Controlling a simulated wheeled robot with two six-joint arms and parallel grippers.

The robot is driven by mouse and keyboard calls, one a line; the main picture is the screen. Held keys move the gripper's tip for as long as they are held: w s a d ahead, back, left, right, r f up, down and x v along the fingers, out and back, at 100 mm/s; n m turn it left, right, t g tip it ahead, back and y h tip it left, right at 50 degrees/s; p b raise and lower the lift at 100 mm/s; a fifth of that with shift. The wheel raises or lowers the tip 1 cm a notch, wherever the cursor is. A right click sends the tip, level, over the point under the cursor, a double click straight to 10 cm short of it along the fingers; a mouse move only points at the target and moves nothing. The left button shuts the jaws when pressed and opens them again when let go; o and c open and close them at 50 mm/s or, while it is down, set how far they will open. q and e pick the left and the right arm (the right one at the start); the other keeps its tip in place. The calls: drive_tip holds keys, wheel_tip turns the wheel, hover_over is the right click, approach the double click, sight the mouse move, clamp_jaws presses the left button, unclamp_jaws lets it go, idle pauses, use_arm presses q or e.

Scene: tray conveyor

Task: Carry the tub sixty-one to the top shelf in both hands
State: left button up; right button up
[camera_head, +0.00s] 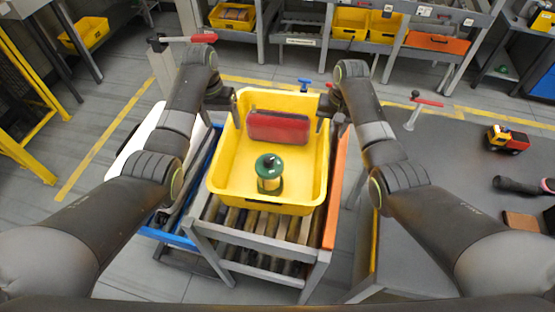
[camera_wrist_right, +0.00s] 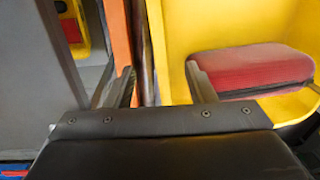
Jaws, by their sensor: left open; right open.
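The yellow tub (camera_head: 262,202) stands on a roller stand in front of me; I can read no number on it. A red case (camera_head: 278,127) and a green lantern-like object (camera_head: 269,174) are inside. My left gripper (camera_head: 233,112) is open at the tub's left wall, towards the far end. My right gripper (camera_head: 324,106) is open at the right wall, opposite. In the right wrist view, the right gripper's fingers (camera_wrist_right: 160,85) are apart, with the tub's side wall (camera_wrist_right: 178,30) between them in the picture; contact cannot be told.
The roller stand (camera_head: 262,222) has a blue-framed unit (camera_head: 169,237) on its left and an orange panel (camera_head: 337,185) on its right. A grey table with a toy truck (camera_head: 507,139) is at right. Shelving with yellow bins (camera_head: 350,22) and an orange bin (camera_head: 437,40) stands behind, across open floor.

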drive_tip(key=shift+d+r, duration=0.2)
drive_tip(key=shift+r, duration=1.35)
drive_tip(key=shift+f, duration=0.1)
